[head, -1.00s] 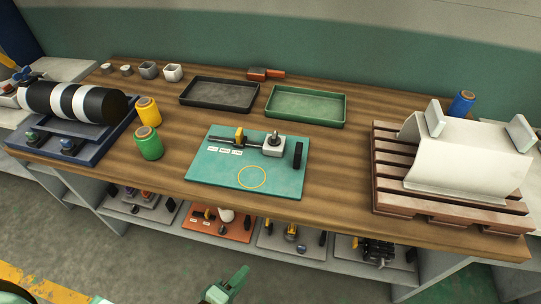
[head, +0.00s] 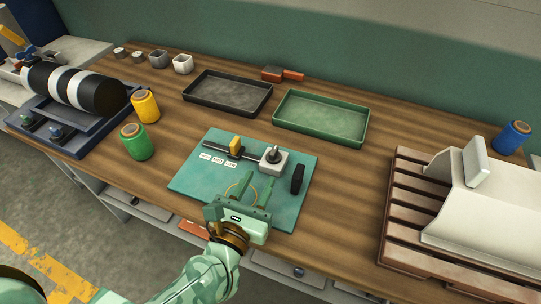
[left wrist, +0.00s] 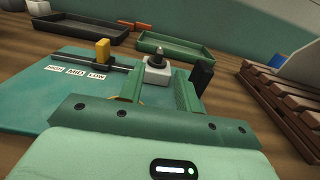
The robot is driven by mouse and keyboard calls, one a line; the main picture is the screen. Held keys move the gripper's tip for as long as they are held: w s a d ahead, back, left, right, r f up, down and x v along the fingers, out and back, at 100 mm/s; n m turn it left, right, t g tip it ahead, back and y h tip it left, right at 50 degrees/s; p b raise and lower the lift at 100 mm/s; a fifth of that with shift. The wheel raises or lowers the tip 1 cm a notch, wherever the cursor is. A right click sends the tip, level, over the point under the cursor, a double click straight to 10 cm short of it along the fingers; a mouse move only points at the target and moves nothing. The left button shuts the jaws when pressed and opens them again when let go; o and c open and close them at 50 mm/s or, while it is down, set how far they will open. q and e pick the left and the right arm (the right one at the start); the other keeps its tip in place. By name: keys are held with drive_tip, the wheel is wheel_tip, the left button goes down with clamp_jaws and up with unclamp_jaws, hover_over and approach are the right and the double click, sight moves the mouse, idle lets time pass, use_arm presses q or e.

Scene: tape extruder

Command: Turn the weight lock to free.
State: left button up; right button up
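A teal board (head: 205,180) on the bench carries a dark rail with a yellow slider (head: 235,143), a pale block with a dark round-topped knob (head: 274,152), and a black upright piece (head: 297,179). Which part is the weight lock is not labelled. Small labels (left wrist: 76,71) read HIGH, MID and LOW. My left gripper (head: 258,181) is open and empty over the front of the board, its fingers pointing toward the knob block. In the left wrist view the knob (left wrist: 159,53) shows beyond and between the fingers, apart from them. My right gripper is not in view.
A black tray (head: 193,95) and a green tray (head: 362,126) lie behind the board. Green (head: 137,142) and yellow (head: 145,106) spools stand at left. A slatted brown pallet (head: 392,250) with a white curved piece stands at right. Bare wood lies between board and pallet.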

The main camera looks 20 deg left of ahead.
sight(271, 156)
use_arm(q)
drive_tip(key=w, duration=0.7)
drive_tip(key=shift+w, duration=0.3)
drive_tip(key=shift+c, duration=0.3)
